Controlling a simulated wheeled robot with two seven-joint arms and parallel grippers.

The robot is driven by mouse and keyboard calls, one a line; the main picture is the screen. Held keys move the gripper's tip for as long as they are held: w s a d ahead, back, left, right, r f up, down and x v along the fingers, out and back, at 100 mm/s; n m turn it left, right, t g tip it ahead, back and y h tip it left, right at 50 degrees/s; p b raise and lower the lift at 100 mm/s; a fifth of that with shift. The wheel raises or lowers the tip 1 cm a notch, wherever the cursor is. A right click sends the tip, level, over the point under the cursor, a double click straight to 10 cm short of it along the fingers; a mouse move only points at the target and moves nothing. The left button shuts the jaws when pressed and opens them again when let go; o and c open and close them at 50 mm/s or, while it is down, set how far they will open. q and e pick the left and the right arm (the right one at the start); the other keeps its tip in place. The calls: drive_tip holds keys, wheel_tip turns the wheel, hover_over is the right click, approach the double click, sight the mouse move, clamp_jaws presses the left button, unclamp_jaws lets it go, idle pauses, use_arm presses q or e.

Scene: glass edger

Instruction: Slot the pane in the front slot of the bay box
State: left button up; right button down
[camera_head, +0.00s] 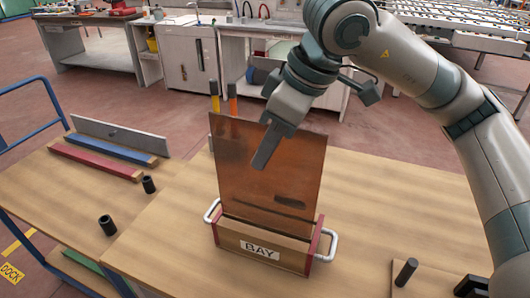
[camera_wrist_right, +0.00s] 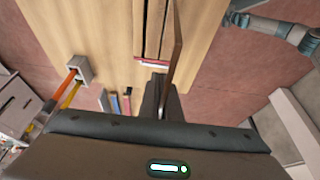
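The pane (camera_head: 230,165) is a copper-brown, see-through sheet standing upright over the bay box (camera_head: 290,258), a wooden box with red ends, side handles and a BAY label. The pane's lower edge is at the box top behind the front wall; I cannot tell how deep it sits or in which slot. My right gripper (camera_head: 264,155) grips the pane's upper part, one finger in front and the other hidden behind. In the right wrist view the pane (camera_wrist_right: 177,45) shows edge-on, rising from between the fingers (camera_wrist_right: 165,95).
A grey panel (camera_head: 120,135) stands by blue (camera_head: 110,149) and red (camera_head: 95,162) bars at the left. Two black cylinders (camera_head: 107,225) (camera_head: 148,184) stand left of the box. A black peg (camera_head: 405,271) is on a board at the right.

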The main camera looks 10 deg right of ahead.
use_arm(q)
drive_tip(key=shift+w+a+r, duration=0.2)
drive_tip(key=shift+w+r, duration=0.9)
drive_tip(key=shift+r, duration=0.2)
idle(1.0)
drive_tip(key=shift+s+a+f+g+y+b, duration=0.4)
drive_tip(key=shift+s+a+f+g+b, duration=0.65)
drive_tip(key=shift+a+g+b, duration=0.25)
idle(0.7)
drive_tip(key=shift+s+a+f+n+g+y+b, duration=0.2)
drive_tip(key=shift+s+a+g+b, duration=0.2)
drive_tip(key=shift+s+a+b, duration=0.25)
drive_tip(key=shift+s+a+f+n+g+y+b, duration=0.15)
drive_tip(key=shift+s+a+g+b, duration=0.3)
drive_tip(key=shift+b, duration=0.25)
idle(0.3)
drive_tip(key=shift+w+d+r+b, duration=0.1)
drive_tip(key=shift+w+r+b, duration=0.15)
drive_tip(key=shift+r, duration=0.35)
drive_tip(key=shift+w+d+r+b, duration=0.1)
drive_tip(key=shift+w+r+b, duration=0.15)
drive_tip(key=shift+r, duration=0.3)
drive_tip(key=shift+w+d+r+b, duration=0.1)
drive_tip(key=shift+w+r+b, duration=0.15)
drive_tip(key=shift+r, duration=0.35)
idle(0.3)
